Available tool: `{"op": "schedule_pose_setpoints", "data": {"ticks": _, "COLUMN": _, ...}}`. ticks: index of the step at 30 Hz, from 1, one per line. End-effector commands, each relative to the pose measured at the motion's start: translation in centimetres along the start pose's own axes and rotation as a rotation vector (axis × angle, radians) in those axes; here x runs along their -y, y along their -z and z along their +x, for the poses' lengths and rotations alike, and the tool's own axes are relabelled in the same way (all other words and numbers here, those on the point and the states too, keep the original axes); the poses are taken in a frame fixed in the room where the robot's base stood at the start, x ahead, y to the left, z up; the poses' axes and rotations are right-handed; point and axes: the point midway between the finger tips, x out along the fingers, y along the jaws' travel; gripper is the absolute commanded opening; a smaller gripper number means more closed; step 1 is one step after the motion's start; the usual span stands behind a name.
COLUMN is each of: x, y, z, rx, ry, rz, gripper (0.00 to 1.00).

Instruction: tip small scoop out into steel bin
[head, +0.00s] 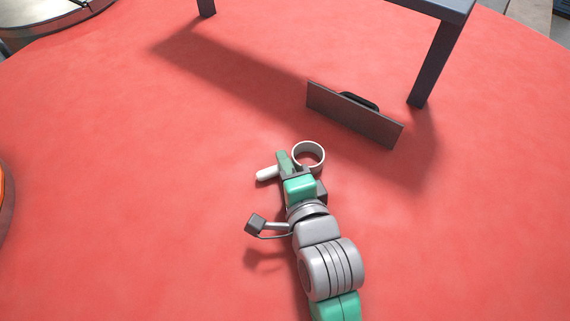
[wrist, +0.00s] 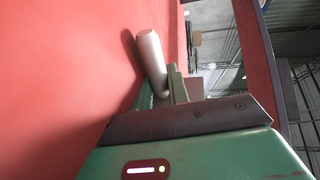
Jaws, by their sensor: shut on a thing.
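A small pale grey scoop shows in the head view, with its round cup (head: 323,152) to the right of my gripper and its pale handle end (head: 266,174) to the left. My gripper (head: 286,162) is shut on the scoop between cup and handle end. The cup's rim faces the head camera; I cannot tell what is inside. In the wrist view the pale handle (wrist: 150,56) stands out at the green fingers, and the cup is hidden. I cannot pick out the steel bin for sure in either view.
A grey upright panel with a dark handle (head: 352,114) stands beyond the scoop. A dark-legged table (head: 432,62) is behind it. A round metal-rimmed object (head: 60,25) is at the top left. An orange-edged object (head: 5,195) is at the left edge. The red surface between is clear.

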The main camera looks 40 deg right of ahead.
Motion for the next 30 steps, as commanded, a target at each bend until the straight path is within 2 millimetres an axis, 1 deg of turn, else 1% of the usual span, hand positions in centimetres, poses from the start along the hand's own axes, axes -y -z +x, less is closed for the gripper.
{"op": "schedule_pose_setpoints", "data": {"ticks": 3, "x": 1.5, "y": 0.3, "z": -0.3, "rx": 0.032, "ry": -0.014, "rz": 0.167, "gripper": 0.00}}
{"op": "schedule_pose_setpoints", "data": {"ticks": 8, "x": 3.0, "y": 0.4, "z": -0.6, "rx": 0.089, "ry": -0.044, "rz": 0.453, "gripper": 0.00}}
{"op": "schedule_pose_setpoints", "data": {"ticks": 12, "x": 2.4, "y": 2.0, "z": -0.3, "rx": 0.159, "ry": -0.081, "rz": 0.812, "gripper": 0.00}}
{"op": "schedule_pose_setpoints", "data": {"ticks": 14, "x": 2.5, "y": 2.5, "z": -0.2, "rx": 0.187, "ry": -0.094, "rz": 0.944, "gripper": 0.00}}
{"op": "schedule_pose_setpoints", "data": {"ticks": 16, "x": 3.2, "y": 3.0, "z": -0.4, "rx": 0.209, "ry": -0.114, "rz": 1.053, "gripper": 0.00}}
{"op": "schedule_pose_setpoints", "data": {"ticks": 25, "x": 1.4, "y": 5.8, "z": 0.3, "rx": 0.286, "ry": -0.155, "rz": 1.455, "gripper": 0.00}}
{"op": "schedule_pose_setpoints", "data": {"ticks": 27, "x": 0.5, "y": 6.3, "z": 0.6, "rx": 0.303, "ry": -0.163, "rz": 1.530, "gripper": 0.00}}
{"op": "schedule_pose_setpoints", "data": {"ticks": 30, "x": -0.2, "y": 7.0, "z": 0.8, "rx": 0.321, "ry": -0.171, "rz": 1.617, "gripper": 0.00}}
